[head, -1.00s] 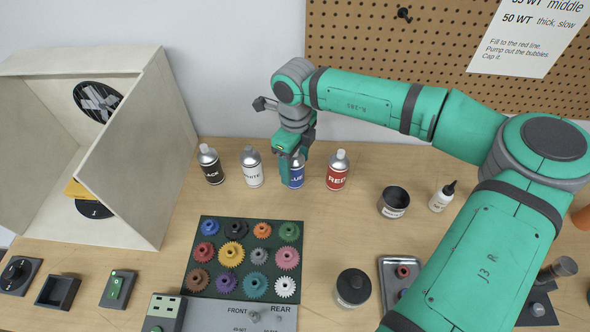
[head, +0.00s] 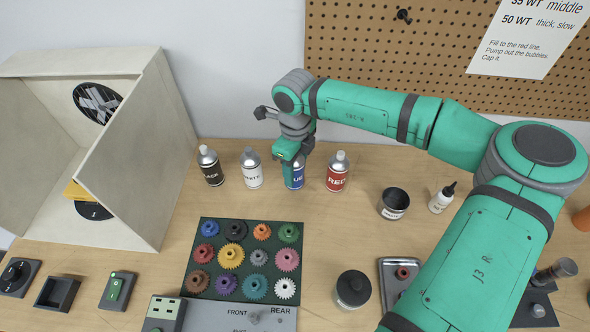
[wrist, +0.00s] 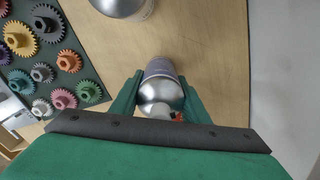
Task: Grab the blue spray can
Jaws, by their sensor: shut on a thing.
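The blue spray can (head: 294,181) stands upright in the row of cans at the back of the bench, between the white and red cans. It also shows in the wrist view (wrist: 161,92), its silver top between the fingers. My gripper (head: 289,160) is around the can's upper part from above, with a finger on each side, and is shut on it. The gripper hides the can's top and part of its label in the head view. I cannot tell whether the can's base is off the bench.
The black can (head: 210,168) and white can (head: 251,170) stand to the left, the red can (head: 338,174) close on the right. A gear tray (head: 188,283) lies in front. A spray booth (head: 140,150) stands at left. Bench between cans and gears is clear.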

